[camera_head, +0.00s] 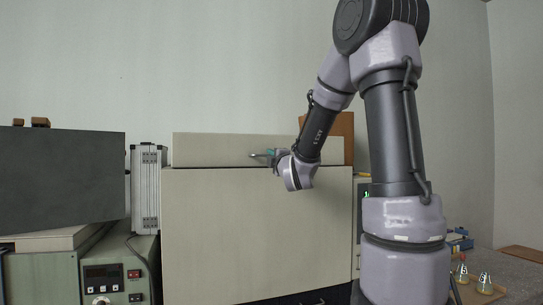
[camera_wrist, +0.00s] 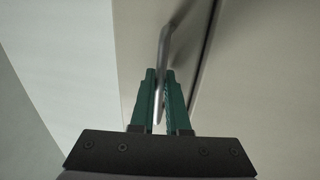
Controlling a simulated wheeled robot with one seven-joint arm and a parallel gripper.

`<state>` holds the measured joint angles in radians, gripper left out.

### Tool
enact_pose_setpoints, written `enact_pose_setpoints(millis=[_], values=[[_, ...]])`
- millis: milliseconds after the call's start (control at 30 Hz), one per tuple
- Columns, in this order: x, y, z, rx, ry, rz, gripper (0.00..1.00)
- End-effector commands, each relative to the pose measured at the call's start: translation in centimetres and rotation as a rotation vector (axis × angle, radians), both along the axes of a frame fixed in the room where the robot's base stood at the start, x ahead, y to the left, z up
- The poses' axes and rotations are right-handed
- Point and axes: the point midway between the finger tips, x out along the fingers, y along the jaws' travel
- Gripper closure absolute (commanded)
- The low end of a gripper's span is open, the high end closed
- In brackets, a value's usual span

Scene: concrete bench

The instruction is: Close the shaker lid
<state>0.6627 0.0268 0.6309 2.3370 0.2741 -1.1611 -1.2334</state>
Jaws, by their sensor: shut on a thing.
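The shaker is a large beige cabinet (camera_head: 255,235) in the middle of the head view. A pale panel, which looks like its lid (camera_head: 215,149), shows above the front's top edge. I cannot tell how far open it is. My gripper (camera_head: 267,154) is at the seam between this panel and the front, shut on a thin grey metal handle. In the wrist view the handle (camera_wrist: 166,50) runs between the green fingers of my gripper (camera_wrist: 163,100). A dark seam lies beside it. The handle's far end and attachment are not clear.
A silver case (camera_head: 146,188) stands upright left of the shaker. Further left are a dark box (camera_head: 60,180) and a green unit with a control panel (camera_head: 116,280). A brown board (camera_head: 340,126) stands behind the shaker. Small flasks (camera_head: 485,283) stand at the right.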

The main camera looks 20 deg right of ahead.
Motion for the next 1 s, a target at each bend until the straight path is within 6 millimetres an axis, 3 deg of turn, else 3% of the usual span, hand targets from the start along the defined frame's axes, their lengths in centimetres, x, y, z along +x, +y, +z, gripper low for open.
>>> enact_pose_setpoints(millis=[33,233,267,300,1000], values=[[-0.07,0.01,-0.76,0.006,0.017,0.001,1.00],[-0.11,0.03,-1.00,0.008,0.023,0.002,1.00],[-0.11,0.04,-1.02,0.008,0.024,0.002,0.83],[-0.11,0.03,-1.05,0.009,0.025,0.002,0.75],[-0.08,0.02,-0.57,0.005,0.014,0.001,0.75]])
